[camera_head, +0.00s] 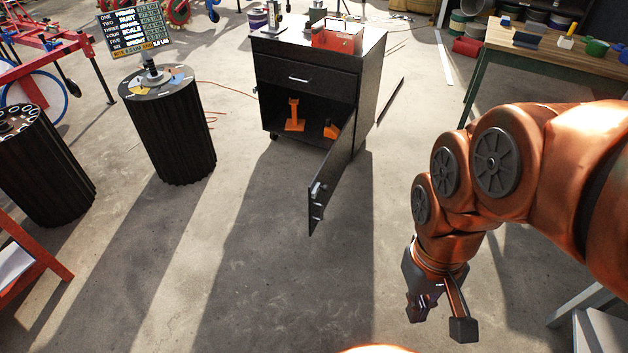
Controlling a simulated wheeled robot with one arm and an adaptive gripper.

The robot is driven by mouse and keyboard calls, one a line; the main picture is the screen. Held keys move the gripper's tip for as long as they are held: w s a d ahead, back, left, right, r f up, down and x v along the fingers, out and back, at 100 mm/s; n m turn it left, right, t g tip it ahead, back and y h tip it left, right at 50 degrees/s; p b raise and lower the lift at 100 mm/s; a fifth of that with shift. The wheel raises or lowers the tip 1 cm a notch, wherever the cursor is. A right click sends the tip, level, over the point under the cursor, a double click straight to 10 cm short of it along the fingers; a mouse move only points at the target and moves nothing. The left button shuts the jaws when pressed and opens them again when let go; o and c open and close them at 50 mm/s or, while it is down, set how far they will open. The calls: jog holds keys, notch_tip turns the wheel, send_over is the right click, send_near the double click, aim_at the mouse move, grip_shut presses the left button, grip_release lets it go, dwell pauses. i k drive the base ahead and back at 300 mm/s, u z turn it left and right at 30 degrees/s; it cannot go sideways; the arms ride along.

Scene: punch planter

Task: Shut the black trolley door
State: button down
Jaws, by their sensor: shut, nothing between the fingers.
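The black trolley (285,78) stands at the upper middle of the view on small casters, with a drawer above an open compartment. Its black door (337,178) hangs wide open from the right side of the compartment and sticks out toward me. A metal handle (317,192) shows near the door's free edge. My gripper (438,318) is at the lower right, shut and empty, pointing down. It is apart from the door, to the right of it and nearer to me.
Orange tools (295,118) stand inside the compartment. A red box (338,36) sits on the trolley top. Black ribbed drums (172,130) stand at left, with a red frame (30,262) nearer. A workbench (545,50) is at upper right. The floor before the door is clear.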

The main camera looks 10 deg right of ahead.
aim_at(332, 167)
jog(key=u, duration=0.85)
jog(key=i, duration=1.5)
jog(key=z, duration=0.55)
